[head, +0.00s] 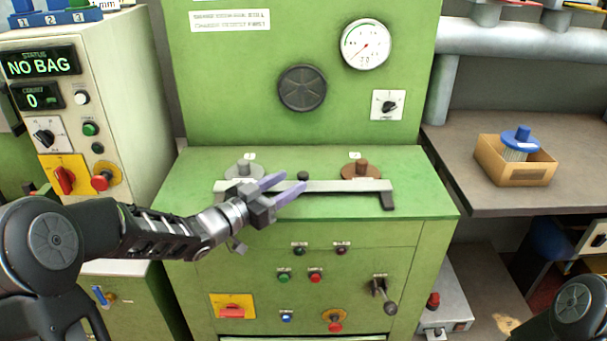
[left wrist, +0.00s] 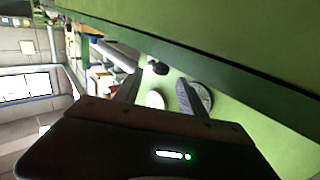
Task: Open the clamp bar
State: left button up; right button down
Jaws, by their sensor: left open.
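The clamp bar (head: 345,186) is a grey bar lying across the green machine's top deck, with a bent-down end at the right. A grey disc (head: 244,169) sits behind the bar at left and a brown disc (head: 360,170) at right. My left gripper (head: 292,184) is open, its pale fingers pointing right near the knob and covering part of the bar. I cannot tell whether it touches the bar. My right gripper is out of view.
The green back panel carries a gauge (head: 366,44) and a black round vent (head: 302,88). Buttons and a lever (head: 383,294) are on the front. A control box (head: 55,110) reading "NO BAG" stands left. A cardboard box (head: 514,165) with a blue-topped item sits on the right bench.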

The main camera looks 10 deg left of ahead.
aim_at(299, 177)
pick_arm(q)
jog(key=x, duration=0.5)
jog(key=shift+w+d, duration=0.1)
jog(key=shift+w, duration=0.2)
jog(key=shift+c, duration=0.6)
grip_shut()
dwell(0.5)
